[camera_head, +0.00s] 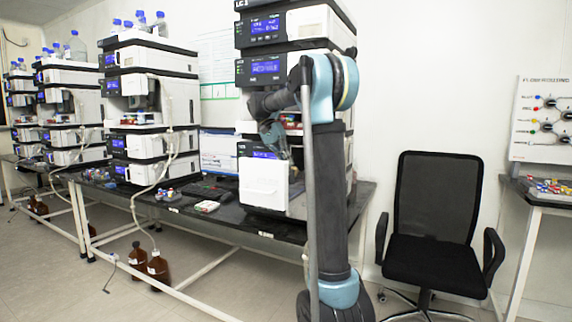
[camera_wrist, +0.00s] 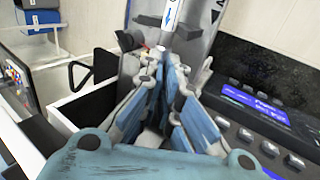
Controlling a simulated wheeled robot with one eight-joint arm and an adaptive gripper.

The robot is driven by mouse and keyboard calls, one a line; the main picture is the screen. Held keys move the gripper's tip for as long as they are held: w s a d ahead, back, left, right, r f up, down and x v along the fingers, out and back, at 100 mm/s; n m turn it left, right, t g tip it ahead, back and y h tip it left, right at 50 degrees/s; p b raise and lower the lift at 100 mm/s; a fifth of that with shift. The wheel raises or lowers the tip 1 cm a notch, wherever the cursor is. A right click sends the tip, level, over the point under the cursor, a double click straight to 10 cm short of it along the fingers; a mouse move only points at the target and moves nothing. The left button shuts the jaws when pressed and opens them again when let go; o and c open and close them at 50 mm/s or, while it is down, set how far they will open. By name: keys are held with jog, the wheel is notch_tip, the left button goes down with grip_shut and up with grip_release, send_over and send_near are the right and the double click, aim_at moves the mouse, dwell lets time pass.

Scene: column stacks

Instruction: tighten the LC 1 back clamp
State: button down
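The LC 1 stack (camera_head: 262,25) stands on the dark bench, with LC 1 marked at its top. In the wrist view, a grey holder (camera_wrist: 205,45) carries a white column (camera_wrist: 171,14) with a blue arrow. Dark clamp-like parts show on both sides of the column, and I cannot tell which is the back clamp. My gripper (camera_wrist: 172,66) reaches in at the lower end of the column, its blue-padded fingers close together at the tips. Whether they touch or grip anything is hidden. In the head view my gripper (camera_head: 278,145) is at the stack's middle opening, partly hidden by my arm.
A lit panel with buttons (camera_wrist: 255,105) lies close to the right of my fingers. A white open drawer or door (camera_head: 263,183) sticks out below my gripper. Other stacks (camera_head: 150,85) stand to the left. A black office chair (camera_head: 440,215) stands to the right.

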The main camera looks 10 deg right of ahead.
jog(key=c, duration=1.8)
grip_release()
jog(key=v, duration=1.2)
jog(key=shift+w, duration=0.1)
